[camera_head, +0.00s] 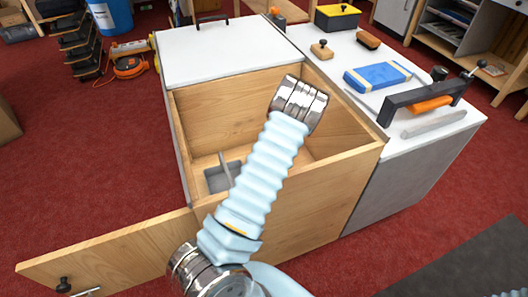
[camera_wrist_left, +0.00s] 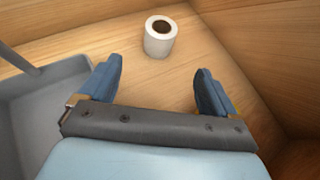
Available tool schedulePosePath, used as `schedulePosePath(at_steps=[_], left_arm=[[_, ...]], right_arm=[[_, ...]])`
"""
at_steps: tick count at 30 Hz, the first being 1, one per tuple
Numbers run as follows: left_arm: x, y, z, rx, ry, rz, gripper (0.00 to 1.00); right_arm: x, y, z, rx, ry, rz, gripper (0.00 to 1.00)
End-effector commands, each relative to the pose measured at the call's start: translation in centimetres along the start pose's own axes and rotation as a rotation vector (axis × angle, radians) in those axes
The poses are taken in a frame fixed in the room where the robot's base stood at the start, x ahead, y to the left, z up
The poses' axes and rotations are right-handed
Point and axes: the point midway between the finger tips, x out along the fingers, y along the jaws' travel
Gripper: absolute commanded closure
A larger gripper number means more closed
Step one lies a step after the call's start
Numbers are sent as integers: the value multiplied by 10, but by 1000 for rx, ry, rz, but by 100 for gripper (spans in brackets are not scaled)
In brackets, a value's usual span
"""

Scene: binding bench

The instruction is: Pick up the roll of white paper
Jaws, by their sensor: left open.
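The roll of white paper (camera_wrist_left: 159,42) stands upright on the wooden floor inside the cabinet, its dark core hole facing up in the left wrist view. My left gripper (camera_wrist_left: 158,78) is open and empty, with its blue fingers spread. The roll is ahead of the fingertips, between their lines and apart from both. In the head view my left arm reaches over the open wooden cabinet (camera_head: 205,98); it hides the gripper and the roll there. My right gripper is in neither view.
A grey tray-like container (camera_wrist_left: 42,112) lies left of the left finger. Wooden walls close in behind and to the right of the roll. The cabinet's door (camera_head: 115,255) is swung open. A blue pack (camera_head: 377,76) and tools lie on the white top.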

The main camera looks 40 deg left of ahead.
Motion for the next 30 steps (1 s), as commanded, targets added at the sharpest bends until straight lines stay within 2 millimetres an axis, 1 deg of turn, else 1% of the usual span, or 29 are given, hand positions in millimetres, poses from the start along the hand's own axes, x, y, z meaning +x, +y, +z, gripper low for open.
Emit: schedulePosePath(at_steps=[4,6,10,12,17,24,27,30], left_arm=[[27,0,-1,4,-7,3,9],[44,0,-3,2,-7,2,9],[68,0,-2,2,-6,3,9],[77,0,-2,2,-5,2,9],[89,0,-1,1,-4,3,9],[126,0,-3,0,-4,3,9],[134,-1,-1,2,-4,2,9],[135,-1,0,3,-3,1,9]], right_arm=[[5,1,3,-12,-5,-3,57],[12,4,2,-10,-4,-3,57],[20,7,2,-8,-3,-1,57],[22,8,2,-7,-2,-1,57],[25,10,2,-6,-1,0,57],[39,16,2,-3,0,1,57],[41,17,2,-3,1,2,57],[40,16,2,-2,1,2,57]])
